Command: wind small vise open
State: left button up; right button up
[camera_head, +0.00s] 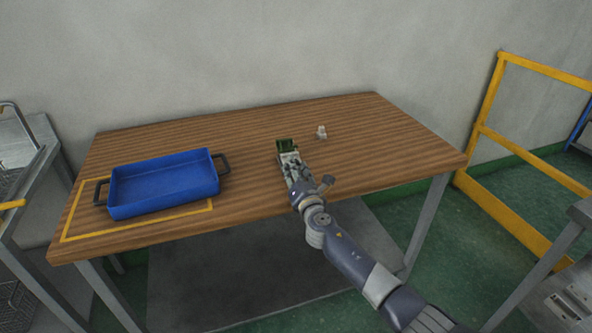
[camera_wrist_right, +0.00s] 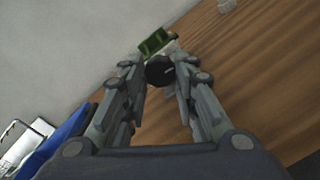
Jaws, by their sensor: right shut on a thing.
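The small vise (camera_head: 286,146) stands on the wooden table near its middle, with its green part showing just beyond my right gripper. In the right wrist view the green vise (camera_wrist_right: 153,42) is ahead of the fingers. My right gripper (camera_head: 290,165) reaches to the vise from the front edge of the table. In the right wrist view its fingers (camera_wrist_right: 160,72) are shut on a round black knob (camera_wrist_right: 159,70) at the near end of the vise. The fingers and wrist hide much of the vise in the head view. My left gripper is not in view.
A blue tray (camera_head: 166,209) with dark handles sits at the left on the table (camera_head: 240,134), inside a yellow outline. A small whitish object (camera_head: 321,132) stands right of the vise. The table's right side is clear. A yellow railing (camera_head: 505,207) stands at the right.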

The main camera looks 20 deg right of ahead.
jog(key=shift+f, duration=0.1)
jog(key=o, duration=1.1)
jog(key=s, duration=1.2)
jog(key=shift+a, duration=0.3)
